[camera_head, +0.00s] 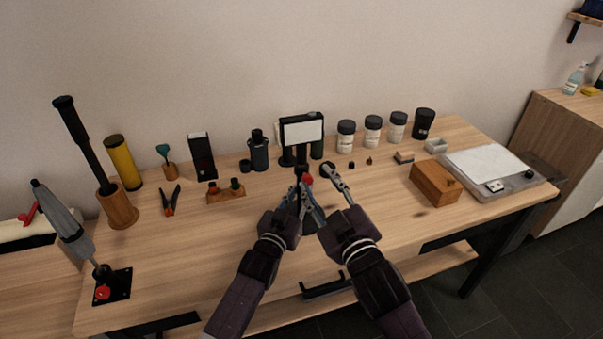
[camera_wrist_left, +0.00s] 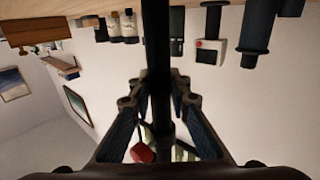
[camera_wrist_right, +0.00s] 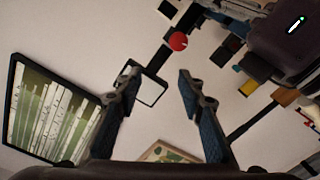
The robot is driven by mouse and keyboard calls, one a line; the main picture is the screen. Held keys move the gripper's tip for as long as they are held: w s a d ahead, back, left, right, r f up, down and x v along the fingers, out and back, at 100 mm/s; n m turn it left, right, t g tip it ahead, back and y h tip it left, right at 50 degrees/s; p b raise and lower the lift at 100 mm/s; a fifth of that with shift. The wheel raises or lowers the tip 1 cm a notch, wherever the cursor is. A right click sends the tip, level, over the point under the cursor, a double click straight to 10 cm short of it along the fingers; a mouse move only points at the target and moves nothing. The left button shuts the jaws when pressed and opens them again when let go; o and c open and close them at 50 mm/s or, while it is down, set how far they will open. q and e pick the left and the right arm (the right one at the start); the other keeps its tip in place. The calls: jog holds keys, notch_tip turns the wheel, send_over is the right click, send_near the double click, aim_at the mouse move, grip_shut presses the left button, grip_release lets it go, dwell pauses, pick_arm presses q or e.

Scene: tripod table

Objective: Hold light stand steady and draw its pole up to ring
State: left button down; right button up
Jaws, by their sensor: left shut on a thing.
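The light stand has a pale rectangular lamp head (camera_head: 303,132) in a black frame, above a dark pole. The pole (camera_wrist_left: 157,35) runs between the fingers of my left gripper (camera_wrist_left: 155,88), which is shut on it. In the head view my left gripper (camera_head: 300,187) is low on the stand, beside a red knob (camera_head: 308,180). The knob also shows in the right wrist view (camera_wrist_right: 178,41). My right gripper (camera_head: 334,176) is just right of the pole, apart from it. Its fingers are open and empty in the right wrist view (camera_wrist_right: 157,88). I cannot make out the ring.
Several dark-lidded jars (camera_head: 372,132) stand right of the lamp, with a wooden box (camera_head: 434,183) farther right. A black flask (camera_head: 259,150) and a wooden holder (camera_head: 226,193) are on the left.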

aim_at(305, 151)
jog(key=w+a+m+y, duration=0.1)
jog(key=w, duration=0.2)
jog(key=w+a+r+m+g+y, duration=0.1)
jog(key=w, duration=0.3)
jog(key=w+a+m+y, duration=0.1)
jog(key=w+a+m, duration=0.1)
jog(key=w, duration=0.2)
jog(key=shift+w+r+g, duration=0.15)
jog(key=shift+w+g, duration=0.05)
jog(key=shift+g, duration=0.1)
dwell(0.4)
jog(key=shift+d, duration=0.1)
grip_shut()
jog(key=shift+r, duration=0.15)
